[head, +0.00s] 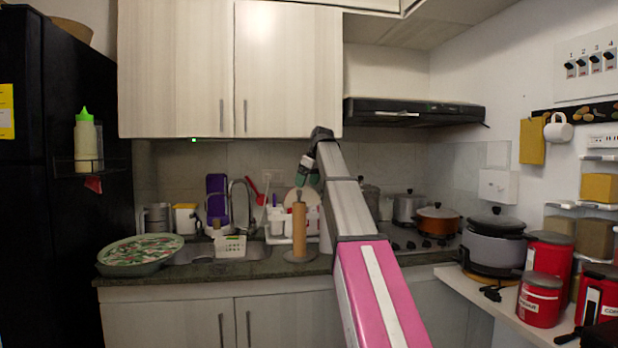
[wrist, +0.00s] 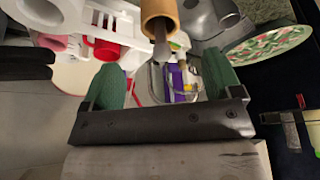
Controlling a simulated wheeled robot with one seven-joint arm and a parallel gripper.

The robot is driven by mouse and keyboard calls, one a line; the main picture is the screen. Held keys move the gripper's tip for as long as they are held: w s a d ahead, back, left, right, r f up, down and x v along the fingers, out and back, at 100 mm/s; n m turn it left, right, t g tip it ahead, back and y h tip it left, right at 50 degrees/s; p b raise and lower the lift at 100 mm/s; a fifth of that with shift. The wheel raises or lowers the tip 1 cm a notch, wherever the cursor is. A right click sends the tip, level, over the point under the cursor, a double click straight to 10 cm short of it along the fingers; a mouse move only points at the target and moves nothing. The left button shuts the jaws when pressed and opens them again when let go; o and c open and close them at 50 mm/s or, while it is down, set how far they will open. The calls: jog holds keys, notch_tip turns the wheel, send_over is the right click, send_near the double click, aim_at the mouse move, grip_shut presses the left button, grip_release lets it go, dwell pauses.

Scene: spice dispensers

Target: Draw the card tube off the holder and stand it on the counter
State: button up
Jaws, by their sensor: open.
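The card tube (head: 299,231) is a plain brown cylinder standing upright around the post of a holder, whose round base (head: 299,256) rests on the counter (head: 200,273). The post's thin tip (head: 299,196) sticks out above the tube. My gripper (head: 307,172) is above the tube and a little right of it in the head view, apart from it. In the wrist view my gripper (wrist: 163,75) has its two green fingers spread with nothing held between them. The tube (wrist: 157,13) shows at the top edge there, beyond the fingertips, with the post tip (wrist: 160,42) pointing between them.
A white dish rack (head: 280,224) with dishes stands behind and beside the holder. The sink holds a white basket (head: 230,246) to the left. A patterned oval tray (head: 140,252) lies at the far left. The stove with pots, including an orange pot (head: 437,220), is right.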

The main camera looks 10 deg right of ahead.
jog(key=x, duration=0.8)
jog(key=shift+f, duration=0.15)
jog(key=c, duration=1.4)
